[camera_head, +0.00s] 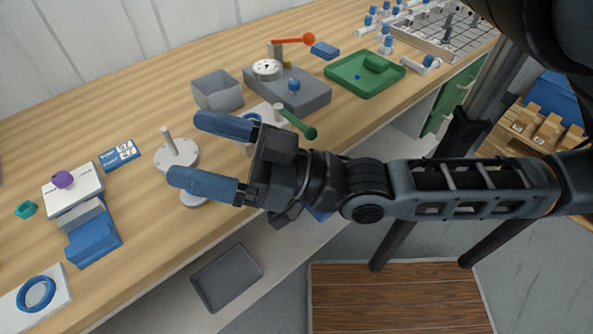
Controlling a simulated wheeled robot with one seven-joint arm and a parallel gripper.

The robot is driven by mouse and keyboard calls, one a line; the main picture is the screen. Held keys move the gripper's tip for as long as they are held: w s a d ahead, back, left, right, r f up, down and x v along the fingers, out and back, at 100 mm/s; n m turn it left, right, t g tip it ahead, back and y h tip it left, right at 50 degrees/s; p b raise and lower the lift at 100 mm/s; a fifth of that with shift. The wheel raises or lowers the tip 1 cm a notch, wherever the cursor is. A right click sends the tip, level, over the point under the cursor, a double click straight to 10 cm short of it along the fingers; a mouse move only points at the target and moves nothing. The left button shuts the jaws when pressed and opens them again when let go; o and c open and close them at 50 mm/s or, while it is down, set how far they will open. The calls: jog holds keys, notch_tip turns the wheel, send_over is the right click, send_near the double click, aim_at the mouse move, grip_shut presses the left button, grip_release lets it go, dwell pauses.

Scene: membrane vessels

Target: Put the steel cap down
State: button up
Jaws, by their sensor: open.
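A pale grey round cap with an upright post (176,155), which looks like the steel cap, stands at the left of my gripper on or just above the wooden bench. My gripper (186,149) is open, with its two blue fingers pointing left and spread apart. In this view the cap lies near the fingertips, between them. I see no finger closed on it. A second pale round piece (194,202) shows below the lower finger and is partly hidden by it. I cannot tell whether the cap touches it.
The bench (110,190) carries a grey open box (218,94), a grey block with a gauge (305,95) and a green tray (346,80). A blue label card (117,155) and a blue block (93,240) lie to the left. A dark tray (227,277) sits lower, on a shelf.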

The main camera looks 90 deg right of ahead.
jog(key=s+a+f+n+g+y, duration=0.1)
jog(key=s+a+f+g, duration=0.5)
jog(key=s+f, duration=0.4)
jog(key=shift+s+a+f+g+y, duration=0.3)
jog(key=shift+a+f+g, duration=0.1)
jog(key=shift+a, duration=0.35)
